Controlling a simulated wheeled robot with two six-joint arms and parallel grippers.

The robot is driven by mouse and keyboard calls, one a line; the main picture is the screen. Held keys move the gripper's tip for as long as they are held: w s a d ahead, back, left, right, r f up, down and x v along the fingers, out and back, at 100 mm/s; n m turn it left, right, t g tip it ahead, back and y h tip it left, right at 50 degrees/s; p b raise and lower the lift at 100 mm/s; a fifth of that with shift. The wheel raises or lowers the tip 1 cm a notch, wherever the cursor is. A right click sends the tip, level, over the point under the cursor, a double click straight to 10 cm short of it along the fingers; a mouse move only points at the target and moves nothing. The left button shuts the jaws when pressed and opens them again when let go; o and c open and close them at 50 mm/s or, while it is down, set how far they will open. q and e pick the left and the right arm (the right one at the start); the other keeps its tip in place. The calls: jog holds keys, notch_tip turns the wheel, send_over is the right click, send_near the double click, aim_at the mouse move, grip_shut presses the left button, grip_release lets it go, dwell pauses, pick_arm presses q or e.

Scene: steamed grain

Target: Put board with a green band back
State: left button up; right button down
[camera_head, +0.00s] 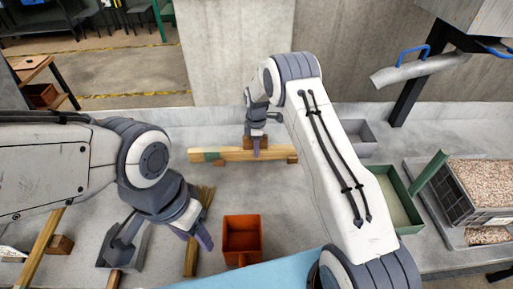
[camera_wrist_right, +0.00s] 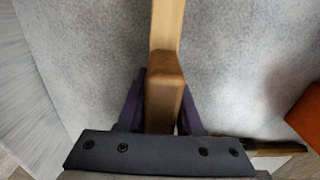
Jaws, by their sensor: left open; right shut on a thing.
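The board with a green band (camera_head: 228,154) is a pale wooden bar lying crosswise near the back of the grey table, its green band at the left end. A brown wooden block, seemingly its handle (camera_head: 252,142), stands at its middle. My right gripper (camera_head: 257,146) is over it. In the right wrist view the handle (camera_wrist_right: 164,93) sits between the two fingers, which are shut on it, and the pale board (camera_wrist_right: 167,25) runs away beyond it. Brown blocks show under the board's front edge; contact is unclear. My left gripper (camera_head: 201,236) is open and empty, left of the orange bin.
An orange bin (camera_head: 242,238) stands front centre. A brush (camera_head: 191,255) and a grey scoop-like container (camera_head: 125,245) lie to its left. A green tray (camera_head: 398,202) and a grey bin (camera_head: 359,134) are right, beyond my right arm. A grain-filled crate (camera_head: 460,205) stands far right.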

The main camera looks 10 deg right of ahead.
jog(key=shift+f, duration=0.35)
dwell(0.4)
jog(key=shift+c, duration=2.4)
grip_release()
